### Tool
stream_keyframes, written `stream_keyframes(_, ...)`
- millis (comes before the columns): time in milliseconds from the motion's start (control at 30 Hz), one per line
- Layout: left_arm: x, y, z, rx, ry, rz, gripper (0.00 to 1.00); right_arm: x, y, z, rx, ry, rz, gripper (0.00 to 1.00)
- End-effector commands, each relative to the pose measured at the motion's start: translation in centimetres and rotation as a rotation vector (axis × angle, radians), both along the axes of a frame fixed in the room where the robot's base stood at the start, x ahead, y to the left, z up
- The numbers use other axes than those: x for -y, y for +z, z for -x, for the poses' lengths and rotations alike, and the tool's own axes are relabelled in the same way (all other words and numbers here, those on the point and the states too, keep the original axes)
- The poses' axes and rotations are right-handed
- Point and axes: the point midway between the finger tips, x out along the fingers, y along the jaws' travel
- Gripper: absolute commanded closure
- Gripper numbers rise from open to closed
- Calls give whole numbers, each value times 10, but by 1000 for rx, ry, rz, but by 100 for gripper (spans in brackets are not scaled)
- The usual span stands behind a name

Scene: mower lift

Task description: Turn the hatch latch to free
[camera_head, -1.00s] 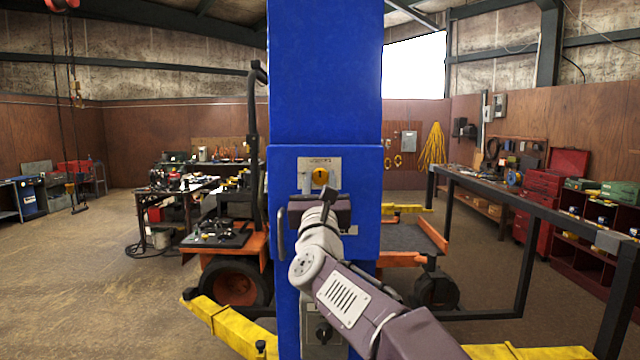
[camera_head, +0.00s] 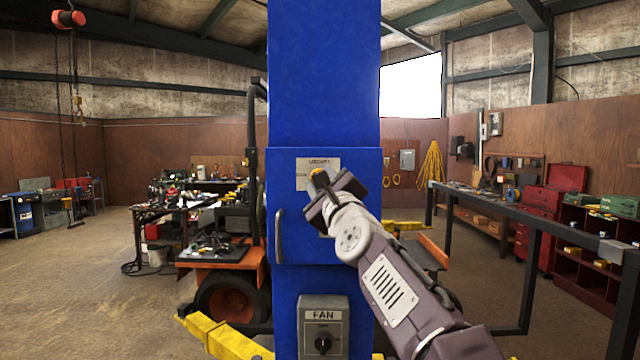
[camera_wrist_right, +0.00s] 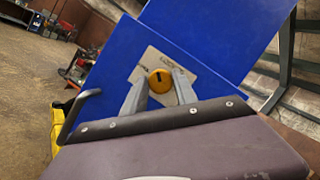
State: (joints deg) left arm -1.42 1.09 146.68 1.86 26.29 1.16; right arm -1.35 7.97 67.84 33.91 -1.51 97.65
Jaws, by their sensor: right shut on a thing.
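The hatch latch is a round yellow knob with a dark slot, plainest in the right wrist view (camera_wrist_right: 160,80). It sits on a pale label plate (camera_head: 304,172) on the blue hatch door (camera_head: 291,195) of the blue post. The label's small lettering seems to read LOCKED. My right gripper (camera_head: 321,180) is shut on the knob, with one finger on each side of it in the right wrist view (camera_wrist_right: 160,90). In the head view the gripper is rolled and hides most of the knob. My left gripper is in neither view.
A bar handle (camera_head: 279,236) stands out on the door's left side. Below the door is a grey FAN switch box (camera_head: 323,326). Yellow lift arms (camera_head: 215,332) and an orange mower (camera_head: 225,290) are low behind the post. A workbench (camera_head: 570,228) stands at right.

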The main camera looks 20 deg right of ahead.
Motion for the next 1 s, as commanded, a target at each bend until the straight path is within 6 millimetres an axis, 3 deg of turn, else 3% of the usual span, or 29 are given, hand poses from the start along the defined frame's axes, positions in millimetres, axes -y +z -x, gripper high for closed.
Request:
stream_keyframes(333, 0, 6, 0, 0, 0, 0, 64, 1, 2, 0, -52, 0, 175, 100)
stream_keyframes(1000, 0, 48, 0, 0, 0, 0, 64, 2, 5, 0, -194, 2, 663, 100)
